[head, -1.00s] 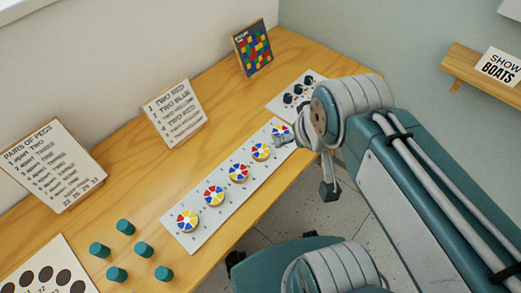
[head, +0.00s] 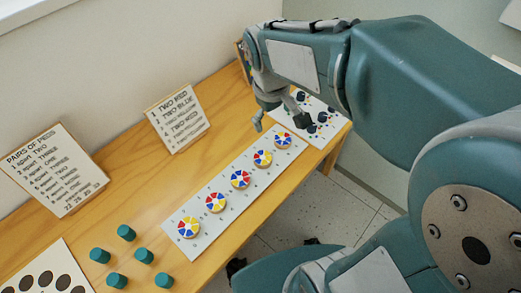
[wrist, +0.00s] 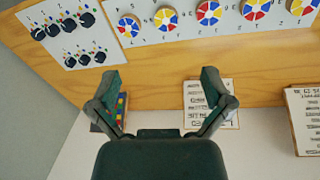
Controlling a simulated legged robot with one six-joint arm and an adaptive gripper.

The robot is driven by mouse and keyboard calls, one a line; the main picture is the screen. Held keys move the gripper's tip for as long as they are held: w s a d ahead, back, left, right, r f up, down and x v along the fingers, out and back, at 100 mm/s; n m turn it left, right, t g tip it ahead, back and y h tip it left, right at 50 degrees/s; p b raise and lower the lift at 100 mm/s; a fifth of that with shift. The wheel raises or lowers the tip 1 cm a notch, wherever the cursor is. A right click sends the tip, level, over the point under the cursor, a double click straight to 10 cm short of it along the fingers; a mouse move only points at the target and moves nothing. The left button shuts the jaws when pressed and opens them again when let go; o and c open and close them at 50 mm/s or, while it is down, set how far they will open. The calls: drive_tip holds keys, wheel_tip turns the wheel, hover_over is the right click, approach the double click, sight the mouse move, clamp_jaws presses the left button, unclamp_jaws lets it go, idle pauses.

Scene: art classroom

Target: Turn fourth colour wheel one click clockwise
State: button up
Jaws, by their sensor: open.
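Several round colour wheels with red, blue, yellow and white wedges sit in a row on a long white strip (head: 202,241) on the wooden table. Counted from the left in the head view, the fourth colour wheel (head: 262,158) is second from the far end. In the wrist view it is second from the left (wrist: 166,19), near the top edge. My gripper (head: 278,110) is open and empty, above the table near the far end of the strip. In the wrist view my spread fingers (wrist: 160,80) are below the wheels in the picture, touching none.
A panel of dark knobs (wrist: 72,34) lies beside the strip's far end. Lettered cards (head: 178,118) (head: 52,170) and a coloured grid board (wrist: 121,108) stand along the wall. Several teal pegs (head: 126,232) stand at the near left. Bare wood lies between cards and strip.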

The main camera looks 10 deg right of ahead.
drive_tip(key=w+a+f+n+g+h, duration=0.1)
drive_tip(key=w+a+f+n+g, duration=0.15)
drive_tip(key=w+f, duration=0.4)
drive_tip(key=n+g+h, duration=0.1)
drive_tip(key=n+g, duration=0.1)
drive_tip(key=n, duration=0.1)
approach(262, 157)
drive_tip(key=shift+m, duration=0.25)
drive_tip(key=x, duration=0.9)
drive_tip(key=shift+s+d+f, duration=0.1)
drive_tip(key=shift+f, duration=0.2)
drive_tip(key=c, duration=0.9)
